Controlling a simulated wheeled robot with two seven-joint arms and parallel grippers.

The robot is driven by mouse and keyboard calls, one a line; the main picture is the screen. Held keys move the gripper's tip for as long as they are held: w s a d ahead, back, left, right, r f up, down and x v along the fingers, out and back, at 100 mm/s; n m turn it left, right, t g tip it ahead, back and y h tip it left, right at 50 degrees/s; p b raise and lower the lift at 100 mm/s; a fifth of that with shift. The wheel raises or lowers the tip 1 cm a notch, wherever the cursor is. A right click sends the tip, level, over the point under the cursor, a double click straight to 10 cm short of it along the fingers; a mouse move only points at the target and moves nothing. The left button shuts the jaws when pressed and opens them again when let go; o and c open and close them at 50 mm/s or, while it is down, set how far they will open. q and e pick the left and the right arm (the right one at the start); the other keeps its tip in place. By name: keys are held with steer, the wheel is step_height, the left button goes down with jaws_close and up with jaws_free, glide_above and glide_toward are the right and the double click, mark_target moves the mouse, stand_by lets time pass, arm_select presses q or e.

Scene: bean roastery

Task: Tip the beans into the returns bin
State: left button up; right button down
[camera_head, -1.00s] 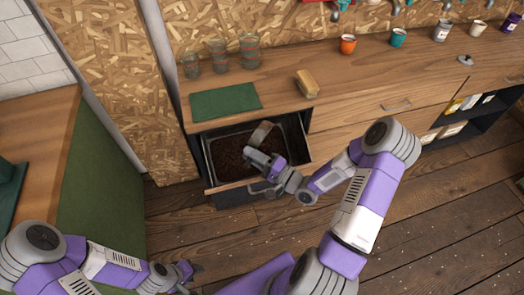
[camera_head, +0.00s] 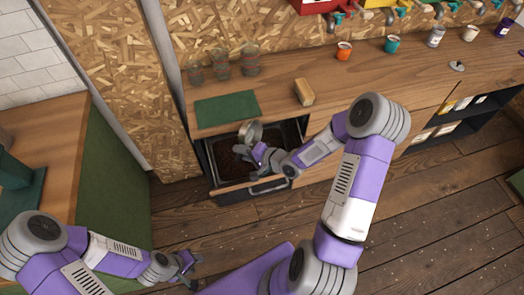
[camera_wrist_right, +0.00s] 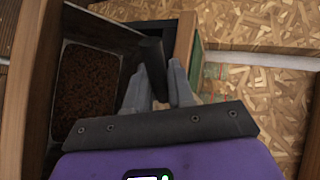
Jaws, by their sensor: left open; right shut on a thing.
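The returns bin (camera_head: 209,160) looks to be the metal tray in the open drawer below the counter, with dark brown beans (camera_head: 231,166) in it. In the right wrist view its wall (camera_wrist_right: 124,42) and beans (camera_wrist_right: 86,88) show at left. My right gripper (camera_head: 259,152) is above the bin, shut on the dark handle (camera_wrist_right: 154,66) of a metal cup (camera_head: 250,132). The cup is tilted over the back of the bin; I cannot tell what is inside it. My left gripper (camera_head: 188,266) is open and empty, low over the floor at the lower left.
A green mat (camera_head: 227,109), several glasses (camera_head: 221,63) and a tan block (camera_head: 304,92) stand on the wooden counter (camera_head: 360,85) above the drawer. Small cups line its back. A green-sided counter (camera_head: 95,165) is at left. Floor in front is clear.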

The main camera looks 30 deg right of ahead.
steer(key=w+a+r+g+h+p, duration=0.5)
steer(key=w+g+h+p, duration=0.2)
steer(key=w+g+p, duration=0.3)
steer(key=g+p, duration=0.2)
steer(key=g, duration=0.1)
steer(key=shift+a+r+h+p, duration=0.3)
steer(key=shift+a+r+p, duration=0.1)
stand_by(1.2)
steer(key=shift+w+r, duration=0.1)
stand_by(0.9)
